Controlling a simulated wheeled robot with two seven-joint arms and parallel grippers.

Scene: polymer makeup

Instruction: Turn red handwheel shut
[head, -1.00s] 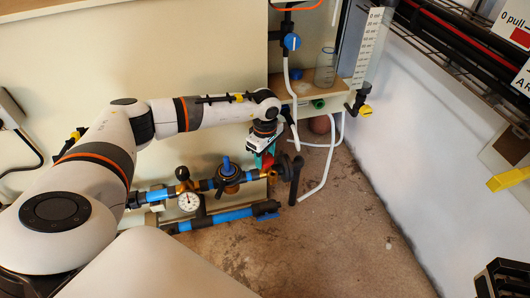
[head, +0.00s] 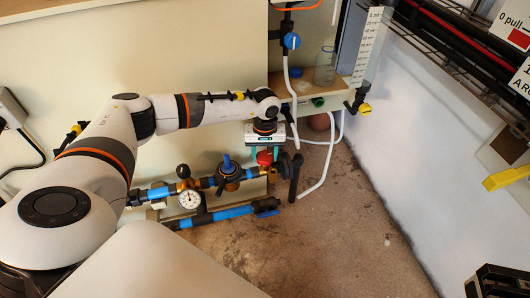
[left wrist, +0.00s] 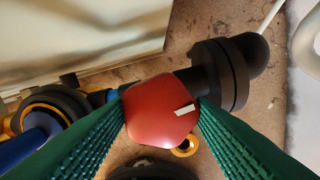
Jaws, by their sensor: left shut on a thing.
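The red handwheel (left wrist: 160,112) fills the middle of the left wrist view, with a short pale mark on its face. In the head view the handwheel (head: 265,158) shows small on the pipe run, partly covered by my gripper. My left gripper (head: 264,152) reaches down over it from above. Its green fingers (left wrist: 160,108) are shut on the handwheel, one on each side of the rim. The valve body under the wheel is mostly hidden.
A pressure gauge (head: 190,199) and a blue-handled valve (head: 228,170) sit left of the handwheel. A black flange and elbow (left wrist: 232,70) stand close at its right. A lower blue pipe (head: 225,214) runs in front. The floor (head: 310,240) to the right is open.

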